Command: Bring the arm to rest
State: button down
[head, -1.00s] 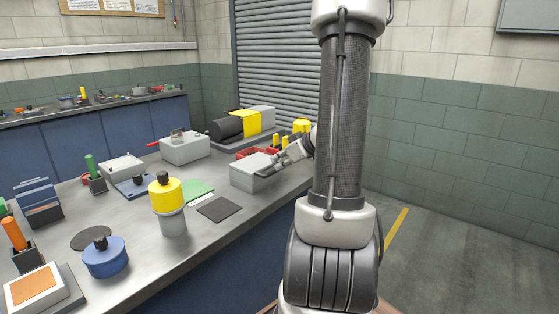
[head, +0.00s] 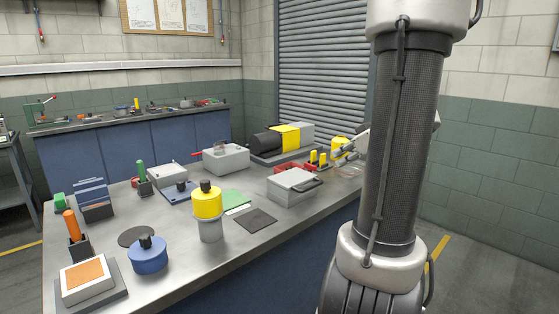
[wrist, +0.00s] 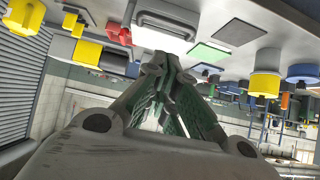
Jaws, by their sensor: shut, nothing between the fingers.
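My gripper (wrist: 158,62) is in the wrist view, its two fingers drawn together at the tips with nothing between them. In the head view my arm stands upright at the right and hides most of the gripper. A grey box with a dark handle (head: 294,187) sits on the bench's right side, apart from the gripper. It also shows in the wrist view (wrist: 163,35), which is upside down, beyond the fingertips. A yellow-topped cylinder (head: 207,203) stands on the bench (head: 205,262).
A black and yellow pump (head: 283,141) and red bins (head: 290,168) stand at the bench's back right. A blue round part (head: 148,257), a dark pad (head: 255,221) and a green pad (head: 235,197) lie nearer. Open floor lies right of my arm.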

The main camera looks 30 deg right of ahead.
jog(key=s+a+f+m+g, duration=0.4)
jog(key=s+a+m+g, duration=0.25)
jog(key=s+m, duration=0.35)
jog(key=s+a+r+n+h, duration=0.1)
jog(key=s+a+r+n, duration=0.1)
jog(key=a+n, duration=0.2)
jog(key=s+a+r+n+h, duration=0.1)
jog(key=s+a+r+n, duration=0.1)
jog(key=a, duration=0.6)
jog(key=shift+a+r+n, duration=0.25)
jog(key=shift+r+n, duration=0.5)
jog(key=shift+n, duration=0.15)
